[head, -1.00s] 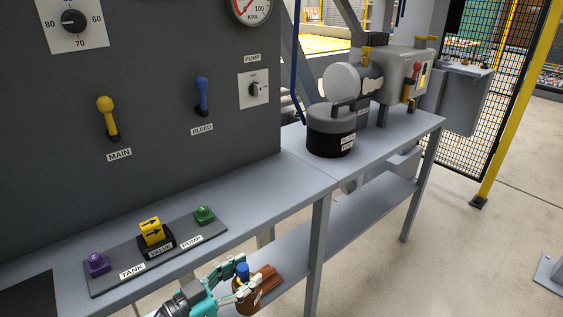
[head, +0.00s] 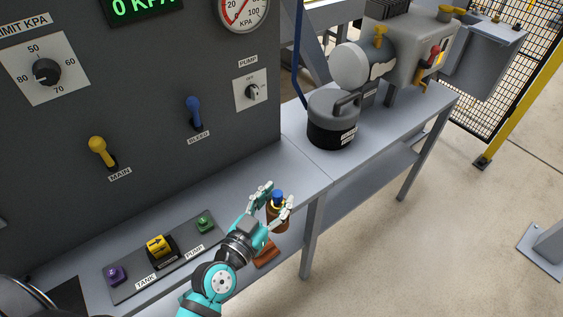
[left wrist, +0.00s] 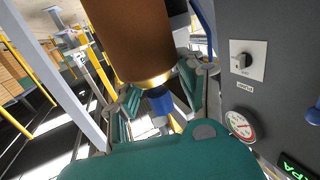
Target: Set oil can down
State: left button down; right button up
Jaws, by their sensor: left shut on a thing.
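The oil can (head: 279,219) is copper-brown with a gold collar and a blue cap. My left gripper (head: 272,204) is shut around it near the collar and cap. In the head view the can is roughly upright, cap up, in front of the workbench top (head: 245,178). I cannot tell whether the can touches the bench edge. In the left wrist view the can's body (left wrist: 127,38) fills the upper middle, with the fingers on both sides of the cap. My right gripper is not in view.
A control panel (head: 150,90) stands behind the bench. A plate with buttons (head: 128,291) lies at left on the top. A black-grey canister (head: 331,132) and a pump (head: 352,66) stand at right. Reddish-brown pieces (head: 266,256) show below the can. Bench top right of the buttons is clear.

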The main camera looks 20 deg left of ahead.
pick_arm(q)
jog(key=shift+w+a+f, duration=0.7)
jog(key=shift+w+f, duration=0.05)
jog(key=shift+w, duration=1.55)
jog(key=shift+w+a+f, duration=0.75)
jog(key=shift+w, duration=1.55)
jog(key=shift+w+a+f, duration=0.7)
jog(key=shift+w+f, duration=0.05)
jog(key=shift+w, duration=1.55)
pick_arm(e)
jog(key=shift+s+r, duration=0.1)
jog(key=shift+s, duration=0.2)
pick_arm(q)
jog(key=shift+f+b, duration=0.2)
jog(key=shift+b, duration=0.1)
jog(key=c, duration=0.8)
grip_release()
jog(key=shift+r, duration=0.1)
jog(key=shift+o, duration=0.2)
